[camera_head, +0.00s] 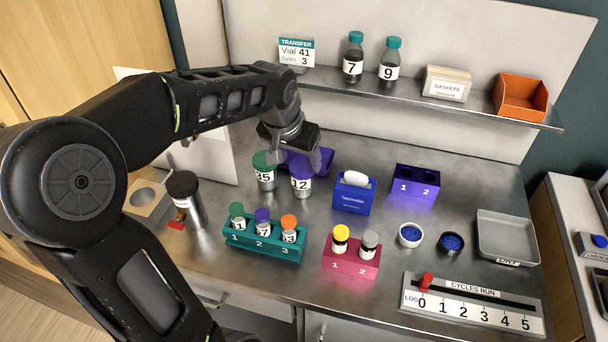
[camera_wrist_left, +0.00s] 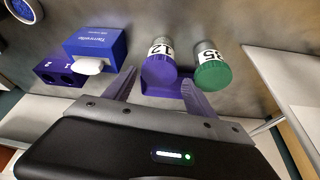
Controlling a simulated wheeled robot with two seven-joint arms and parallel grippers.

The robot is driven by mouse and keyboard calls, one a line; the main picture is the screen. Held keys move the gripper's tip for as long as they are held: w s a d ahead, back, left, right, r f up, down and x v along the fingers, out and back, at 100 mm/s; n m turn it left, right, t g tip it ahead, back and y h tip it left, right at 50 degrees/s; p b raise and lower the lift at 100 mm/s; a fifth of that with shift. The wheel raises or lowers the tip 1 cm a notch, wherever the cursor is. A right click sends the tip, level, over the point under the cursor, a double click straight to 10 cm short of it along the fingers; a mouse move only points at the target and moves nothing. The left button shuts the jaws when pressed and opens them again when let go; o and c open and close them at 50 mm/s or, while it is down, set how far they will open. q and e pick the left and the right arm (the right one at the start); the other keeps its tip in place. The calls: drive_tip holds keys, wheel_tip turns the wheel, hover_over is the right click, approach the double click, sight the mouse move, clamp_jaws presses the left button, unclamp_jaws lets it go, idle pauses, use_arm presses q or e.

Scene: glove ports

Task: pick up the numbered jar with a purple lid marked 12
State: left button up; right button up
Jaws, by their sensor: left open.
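The jar with the purple lid (camera_head: 301,184) stands upright on the steel counter, its white label reading 12. In the left wrist view its purple lid (camera_wrist_left: 159,73) faces the camera, between the lines of the two fingers. The green-lidded jar marked 35 (camera_head: 264,172) stands close on its left in the head view; it also shows in the left wrist view (camera_wrist_left: 212,74). My left gripper (camera_wrist_left: 158,80) is open and empty, just above and behind the jars in the head view. Its fingertips are partly hidden there, and I cannot tell whether they touch the lid. My right gripper is out of view.
A purple tray (camera_head: 323,158) lies behind the jars. A blue box (camera_head: 352,196) with a white tissue stands to their right. A teal rack (camera_head: 264,243) with several small vials stands in front. A shelf (camera_head: 470,107) with jars 7 and 9 runs above.

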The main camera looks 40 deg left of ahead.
use_arm(q)
drive_tip(key=shift+x, duration=1.35)
drive_tip(key=shift+p+x, duration=0.85)
drive_tip(key=shift+x, duration=1.8)
drive_tip(key=shift+d, duration=0.1)
drive_tip(key=c, duration=1.2)
